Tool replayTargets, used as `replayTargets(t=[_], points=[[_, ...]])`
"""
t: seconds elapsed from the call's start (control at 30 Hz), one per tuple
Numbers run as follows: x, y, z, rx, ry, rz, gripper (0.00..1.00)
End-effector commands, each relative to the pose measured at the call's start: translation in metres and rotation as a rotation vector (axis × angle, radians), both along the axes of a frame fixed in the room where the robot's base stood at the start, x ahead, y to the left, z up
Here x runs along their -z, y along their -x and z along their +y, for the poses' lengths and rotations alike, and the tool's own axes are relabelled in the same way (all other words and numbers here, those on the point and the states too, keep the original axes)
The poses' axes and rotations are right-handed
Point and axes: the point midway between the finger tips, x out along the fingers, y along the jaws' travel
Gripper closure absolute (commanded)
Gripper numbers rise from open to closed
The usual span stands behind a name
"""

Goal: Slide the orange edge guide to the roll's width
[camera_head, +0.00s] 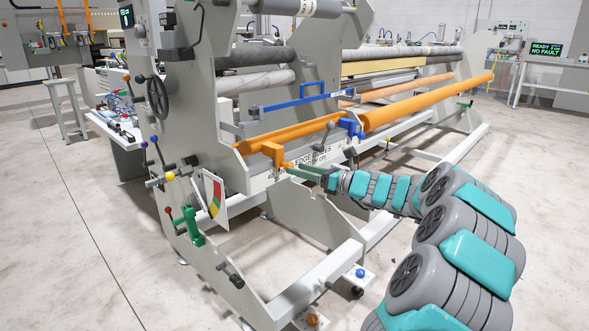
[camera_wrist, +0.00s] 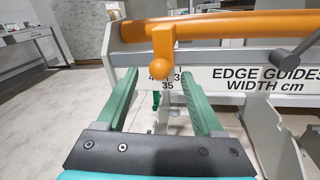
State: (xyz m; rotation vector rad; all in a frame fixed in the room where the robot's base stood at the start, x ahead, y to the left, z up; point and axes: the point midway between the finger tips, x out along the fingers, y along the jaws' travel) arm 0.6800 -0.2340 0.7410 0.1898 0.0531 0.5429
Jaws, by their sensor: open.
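The orange edge guide (camera_head: 273,151) sits on the left part of an orange bar (camera_head: 300,130) at the front of the gantry. In the wrist view the orange guide (camera_wrist: 161,43) hangs down to a round knob (camera_wrist: 160,63) above the scale, near the number 35. My gripper (camera_head: 287,166) is open, its green fingers just in front of the guide. In the wrist view the fingers (camera_wrist: 160,76) stand either side of the knob; I cannot tell whether they touch it. The orange roll (camera_head: 430,101) lies to the right, beyond a blue guide (camera_head: 351,127).
A scale plate (camera_wrist: 262,79) reads "EDGE GUIDES WIDTH cm". A grey lever (camera_wrist: 296,52) juts out at the right. Coloured levers and a green handle (camera_head: 192,226) stand on the left end frame. A white lower rail (camera_head: 315,283) runs below. Floor at left is clear.

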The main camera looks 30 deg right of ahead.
Motion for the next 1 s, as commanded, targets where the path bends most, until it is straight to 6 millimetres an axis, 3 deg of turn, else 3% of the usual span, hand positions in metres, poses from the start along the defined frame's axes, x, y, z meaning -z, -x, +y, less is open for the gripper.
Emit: replayTargets(t=[0.2, 0.33, 0.9, 1.0], points=[[-0.001, 0.030, -0.019, 0.003, 0.000, -0.002, 0.31], [-0.001, 0.039, -0.024, 0.002, 0.001, -0.001, 0.31], [-0.001, 0.043, -0.025, -0.001, 0.002, -0.001, 0.31], [-0.002, 0.043, -0.014, -0.021, 0.023, -0.004, 0.31]])
